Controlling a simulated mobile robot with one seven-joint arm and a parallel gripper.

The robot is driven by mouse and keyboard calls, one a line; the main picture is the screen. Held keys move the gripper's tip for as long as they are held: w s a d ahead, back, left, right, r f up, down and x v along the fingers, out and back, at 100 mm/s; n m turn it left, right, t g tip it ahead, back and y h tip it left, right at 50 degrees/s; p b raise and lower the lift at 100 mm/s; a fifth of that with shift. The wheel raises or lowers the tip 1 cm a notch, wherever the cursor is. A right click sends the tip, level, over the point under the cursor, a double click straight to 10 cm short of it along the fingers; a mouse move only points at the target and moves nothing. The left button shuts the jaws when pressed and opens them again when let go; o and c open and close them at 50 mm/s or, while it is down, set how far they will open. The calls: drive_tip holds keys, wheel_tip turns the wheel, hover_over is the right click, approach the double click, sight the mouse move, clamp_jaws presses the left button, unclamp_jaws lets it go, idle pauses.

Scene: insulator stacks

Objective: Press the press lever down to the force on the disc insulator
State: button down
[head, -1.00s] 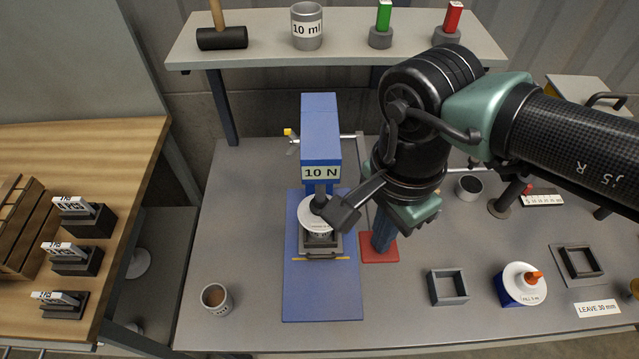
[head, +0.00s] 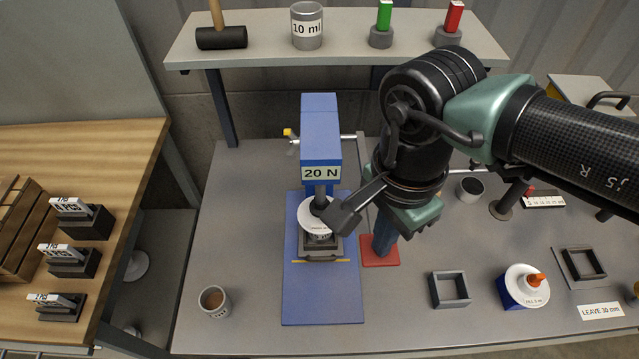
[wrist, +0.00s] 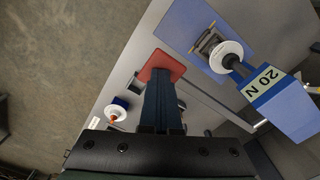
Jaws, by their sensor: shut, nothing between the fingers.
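The blue press (head: 321,135) stands at the middle of the bench, and its label reads 20 N. It also shows in the wrist view (wrist: 285,110). A white disc insulator (head: 306,217) lies in a grey holder under the dark press ram (head: 320,202). The disc shows in the wrist view too (wrist: 222,48). The press lever ends in a flat red pad (head: 368,259), right of the press base. My gripper (head: 384,251) is shut and empty, with its dark blue fingers pointing down onto the red pad. The fingertips appear to touch it; they hide its middle.
A cup (head: 214,301) stands at the front left. A square grey frame (head: 449,304) and a blue block with a white disc (head: 524,286) stand at the right. A shelf (head: 350,49) runs along the back. The bench front is mostly clear.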

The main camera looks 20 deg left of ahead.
drive_tip(key=shift+s+d+f+b, duration=0.1)
drive_tip(key=shift+f+b, duration=0.75)
drive_tip(key=shift+b, duration=0.2)
idle(0.4)
drive_tip(key=shift+r, duration=0.15)
wheel_tip(320, 180, up, 12)
drive_tip(key=p, duration=0.8)
idle(0.7)
idle(0.6)
